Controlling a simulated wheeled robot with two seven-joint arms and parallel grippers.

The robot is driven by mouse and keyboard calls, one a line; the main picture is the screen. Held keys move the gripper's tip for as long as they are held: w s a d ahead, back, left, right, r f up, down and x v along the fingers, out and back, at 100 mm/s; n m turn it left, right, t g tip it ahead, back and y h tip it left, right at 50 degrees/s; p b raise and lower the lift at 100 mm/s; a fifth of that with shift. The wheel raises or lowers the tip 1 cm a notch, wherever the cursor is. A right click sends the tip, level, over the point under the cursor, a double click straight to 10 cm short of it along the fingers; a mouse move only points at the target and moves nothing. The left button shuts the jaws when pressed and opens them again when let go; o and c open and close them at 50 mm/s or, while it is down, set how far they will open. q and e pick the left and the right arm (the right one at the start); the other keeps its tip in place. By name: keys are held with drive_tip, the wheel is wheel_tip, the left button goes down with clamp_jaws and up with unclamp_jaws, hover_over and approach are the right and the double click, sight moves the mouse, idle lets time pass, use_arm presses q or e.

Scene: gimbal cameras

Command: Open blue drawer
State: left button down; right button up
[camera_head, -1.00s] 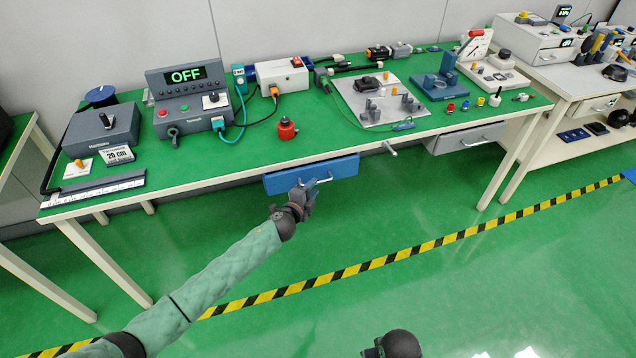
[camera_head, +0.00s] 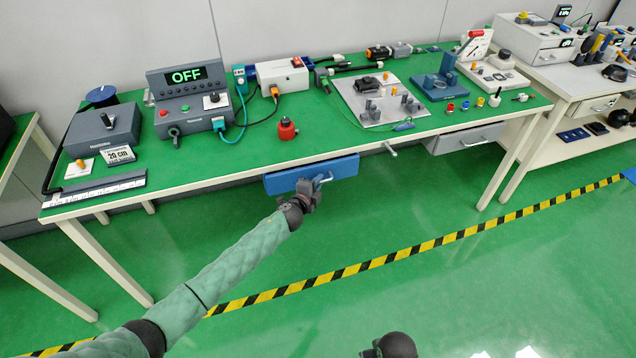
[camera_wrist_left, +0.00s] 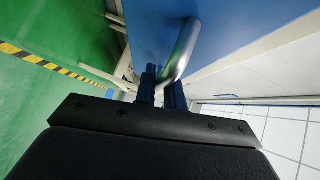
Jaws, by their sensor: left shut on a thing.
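The blue drawer (camera_head: 342,169) sits under the front edge of the green-topped workbench, its front flush or nearly flush with the bench edge. Its metal bar handle (camera_head: 322,179) shows at the middle of the front. My left gripper (camera_head: 310,186) is at the handle. In the left wrist view, the fingers (camera_wrist_left: 162,90) are shut on the curved silver handle (camera_wrist_left: 182,48), with the blue drawer front (camera_wrist_left: 235,25) close beyond. The dark part at the bottom edge of the head view (camera_head: 392,346) is mine; the right gripper's fingers do not show.
A grey drawer (camera_head: 465,138) with its own handle is under the bench to the right. A small lever (camera_head: 389,149) sticks out of the bench front between the drawers. A red knobbed object (camera_head: 287,129) stands above the blue drawer. The floor in front is clear.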

use_arm(q)
drive_tip(key=shift+s, duration=0.15)
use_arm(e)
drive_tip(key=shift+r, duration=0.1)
